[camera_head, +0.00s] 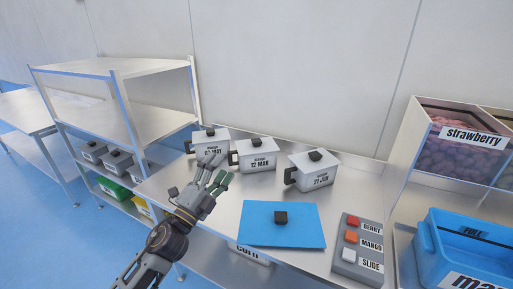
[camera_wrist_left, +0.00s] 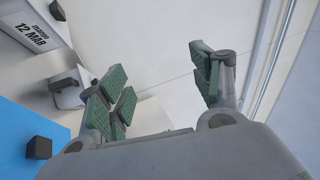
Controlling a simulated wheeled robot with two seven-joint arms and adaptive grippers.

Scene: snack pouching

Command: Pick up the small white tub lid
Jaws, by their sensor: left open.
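Three small white tubs with dark knobs on their lids and dark side handles stand in a row at the back of the metal table. The left tub (camera_head: 208,135) is partly hidden by my gripper and its label ends in MAY. The middle tub (camera_head: 257,155) reads 12 MAR and also shows in the left wrist view (camera_wrist_left: 30,28). The right tub (camera_head: 314,171) reads 21 JUN. Their white lids look seated; I cannot tell which is the task's lid. My left gripper (camera_head: 216,174) is open and empty, in front of the left tub. My right gripper is not in view.
A blue flat sheet (camera_head: 262,236) with a black block (camera_head: 281,217) on it lies at the front. A button panel (camera_head: 358,250) is to its right. A blue crate (camera_head: 440,240) and a strawberry bin (camera_head: 425,125) stand at the right. A metal shelf (camera_head: 90,68) is at the left.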

